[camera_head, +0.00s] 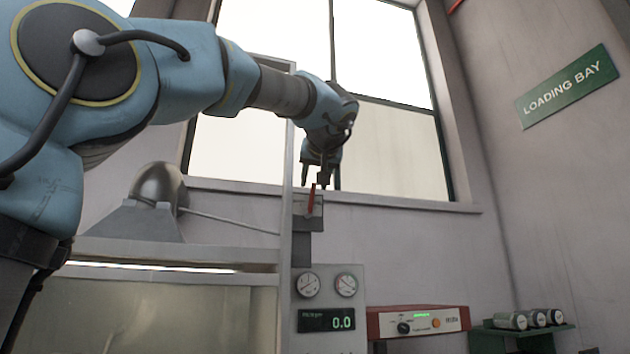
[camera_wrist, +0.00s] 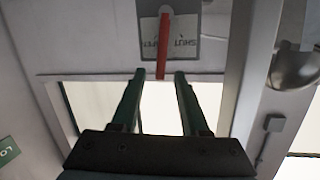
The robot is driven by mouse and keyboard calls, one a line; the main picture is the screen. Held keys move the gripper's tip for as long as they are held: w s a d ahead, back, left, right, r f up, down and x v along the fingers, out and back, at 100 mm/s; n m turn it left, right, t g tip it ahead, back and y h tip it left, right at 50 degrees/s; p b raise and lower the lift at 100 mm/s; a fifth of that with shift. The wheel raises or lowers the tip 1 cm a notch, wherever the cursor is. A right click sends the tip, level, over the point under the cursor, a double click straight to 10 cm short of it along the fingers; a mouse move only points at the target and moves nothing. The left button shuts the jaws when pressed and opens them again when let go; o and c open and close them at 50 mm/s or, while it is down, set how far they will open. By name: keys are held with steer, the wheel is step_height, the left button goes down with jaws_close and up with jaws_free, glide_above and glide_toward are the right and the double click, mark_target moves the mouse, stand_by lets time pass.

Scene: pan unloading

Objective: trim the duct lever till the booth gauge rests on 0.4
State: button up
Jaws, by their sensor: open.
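The red duct lever (camera_head: 311,198) stands on a small plate on the booth's right post. In the wrist view the lever (camera_wrist: 163,42) crosses a pale plate (camera_wrist: 184,50) lettered "SHUT"; the other lettering is partly hidden. My gripper (camera_head: 315,178) is open and empty just above the lever. In the wrist view, my gripper's fingertips (camera_wrist: 160,74) show on either side of the lever's free end; I cannot tell whether they reach its depth. The booth gauge (camera_head: 326,320) is a dark digital display below, reading 0.0 in green.
Two round dials (camera_head: 327,285) sit above the display. A red-and-white box (camera_head: 418,321) with a knob stands right of it, then a green shelf with several canisters (camera_head: 527,319). A booth with a metal hood (camera_head: 150,215) is on the left. A window is behind my arm.

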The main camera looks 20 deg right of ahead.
steer(key=b+v, duration=0.3)
steer(key=v, duration=0.7)
steer(key=shift+s, duration=0.4)
steer(key=shift+a+r, duration=0.1)
steer(key=shift+a, duration=0.05)
